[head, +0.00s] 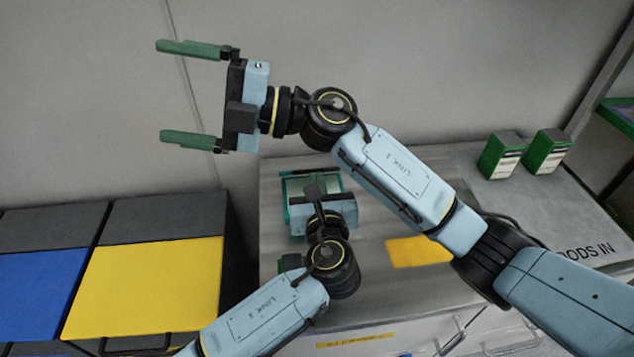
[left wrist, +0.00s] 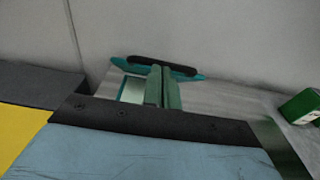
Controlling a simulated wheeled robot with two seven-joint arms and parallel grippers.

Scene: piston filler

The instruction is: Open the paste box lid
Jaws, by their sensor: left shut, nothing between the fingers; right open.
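A small teal box (head: 287,188), which I take for the paste box, sits on the grey worktop, partly hidden by my left gripper. In the left wrist view, a teal panel (left wrist: 192,75) with a black bar (left wrist: 150,63) along it stands at the far side of a pale area framed in teal. I cannot tell how far this lid is raised. My left gripper (left wrist: 163,72) is shut and empty, its green fingers together over the box and the tips near the black bar; contact is unclear. My right gripper (head: 161,90) is open and empty, high before the wall.
Two green-and-white cartons (head: 502,156) (head: 546,152) stand at the worktop's back right. A yellow bin (head: 145,285) and a blue bin (head: 35,290) stand left of the worktop (head: 375,290). My right arm crosses above the worktop. A yellow patch (head: 418,251) marks its surface.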

